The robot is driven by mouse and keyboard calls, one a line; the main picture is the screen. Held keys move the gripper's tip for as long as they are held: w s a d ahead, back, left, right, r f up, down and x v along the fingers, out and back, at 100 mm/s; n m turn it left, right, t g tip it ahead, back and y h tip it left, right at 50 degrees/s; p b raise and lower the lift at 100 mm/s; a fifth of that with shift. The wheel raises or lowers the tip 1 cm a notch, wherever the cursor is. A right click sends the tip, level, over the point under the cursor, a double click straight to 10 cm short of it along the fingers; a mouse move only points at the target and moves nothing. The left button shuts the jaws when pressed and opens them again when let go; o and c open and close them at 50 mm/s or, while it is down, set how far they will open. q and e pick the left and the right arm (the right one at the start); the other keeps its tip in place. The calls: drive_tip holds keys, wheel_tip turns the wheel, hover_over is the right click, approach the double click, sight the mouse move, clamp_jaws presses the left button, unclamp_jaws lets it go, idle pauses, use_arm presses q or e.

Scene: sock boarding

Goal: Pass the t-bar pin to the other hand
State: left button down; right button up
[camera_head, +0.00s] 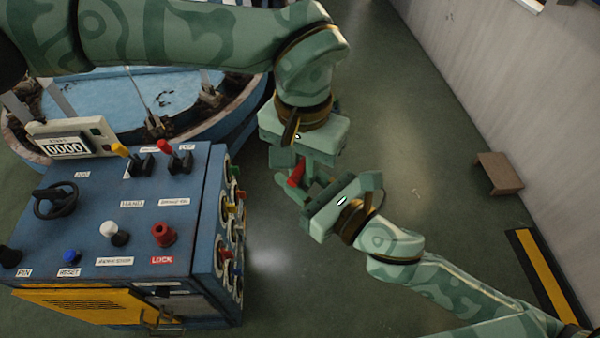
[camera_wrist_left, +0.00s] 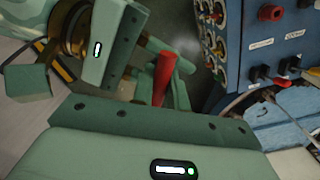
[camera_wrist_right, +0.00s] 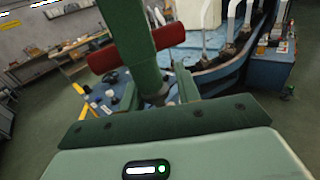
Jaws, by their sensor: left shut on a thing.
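The t-bar pin shows as a red bar (camera_head: 296,175) in the head view, between my two grippers. My left gripper (camera_head: 305,162) points down from above and is shut on it. My right gripper (camera_head: 328,190) reaches up from the lower right, very close to the left one. In the left wrist view the red bar (camera_wrist_left: 163,76) stands upright among green fingers, with the right gripper's body at its left. In the right wrist view the red bar (camera_wrist_right: 110,59) crosses behind a green finger. The rest of the pin is hidden, and I cannot tell whether the right fingers touch it.
A blue control console (camera_head: 130,215) with levers, knobs and a yellow panel stands at the left. A blue boat-like tub (camera_head: 205,90) is behind it. A small brown step (camera_head: 499,173) stands by the right wall. The green floor at the right of the grippers is open.

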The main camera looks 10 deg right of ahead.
use_arm(q)
drive_tip(key=shift+s+a, duration=0.1)
drive_tip(key=shift+a, duration=0.05)
use_arm(e)
drive_tip(key=shift+w+d, duration=0.15)
clamp_jaws()
use_arm(q)
drive_tip(key=c, duration=1.3)
unclamp_jaws()
